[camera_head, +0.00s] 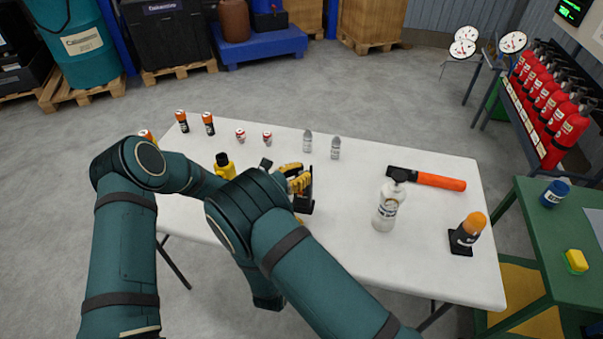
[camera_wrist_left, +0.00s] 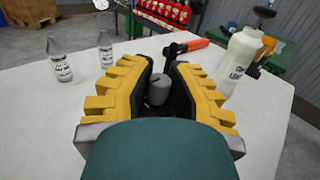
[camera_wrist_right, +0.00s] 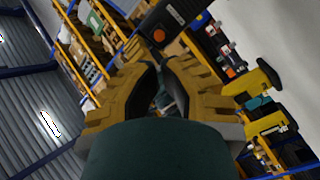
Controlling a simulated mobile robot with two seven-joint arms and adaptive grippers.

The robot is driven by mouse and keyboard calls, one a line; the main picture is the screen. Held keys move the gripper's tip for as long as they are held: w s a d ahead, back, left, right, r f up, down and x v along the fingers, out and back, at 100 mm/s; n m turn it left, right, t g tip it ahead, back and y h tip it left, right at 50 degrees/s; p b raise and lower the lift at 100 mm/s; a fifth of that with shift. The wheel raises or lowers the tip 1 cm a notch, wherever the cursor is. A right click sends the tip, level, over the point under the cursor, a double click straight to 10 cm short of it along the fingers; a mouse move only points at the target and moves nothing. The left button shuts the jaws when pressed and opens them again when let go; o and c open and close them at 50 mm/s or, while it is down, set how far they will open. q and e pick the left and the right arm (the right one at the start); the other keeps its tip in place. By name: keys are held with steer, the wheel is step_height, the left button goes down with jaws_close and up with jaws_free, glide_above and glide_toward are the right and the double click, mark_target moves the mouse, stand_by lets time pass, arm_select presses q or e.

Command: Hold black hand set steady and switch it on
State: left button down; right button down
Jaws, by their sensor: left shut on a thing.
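The black hand set (camera_head: 309,188) is upright on the white table (camera_head: 345,235), partly covered by my grippers and arms. My left gripper (camera_head: 297,180) has its yellow fingers around it. In the left wrist view a grey knob-like part (camera_wrist_left: 158,90) shows between the fingers of my left gripper (camera_wrist_left: 163,65). In the right wrist view the hand set (camera_wrist_right: 180,18) has a round orange button (camera_wrist_right: 159,35). My right gripper (camera_wrist_right: 160,64) has its fingertips together just short of that button, with a gap behind them. In the head view my right gripper is mostly hidden behind my arm.
The table between is clear.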

mark_target(303, 194)
steer(key=n+g+y, duration=0.1)
steer(key=n+y, duration=0.1)
steer(key=n, duration=0.1)
steer(key=s+f+n+g+y, duration=0.1)
steer(key=n+g+y, duration=0.1)
steer(key=n+y, duration=0.1)
steer(key=a+n+g+y, duration=0.1)
steer(key=n+y, duration=0.2)
steer(key=n, duration=0.1)
steer(key=shift+s+f+n, duration=0.15)
steer(key=shift+f+n, duration=0.05)
steer(key=shift+n, duration=0.1)
steer(key=shift+w+d, duration=0.3)
steer(key=shift+w, duration=1.1)
steer(key=shift+w+d, duration=0.35)
steer(key=shift+w, duration=1.1)
steer(key=shift+w+d, duration=0.3)
steer(key=shift+w, duration=1.1)
steer(key=shift+w, duration=0.2)
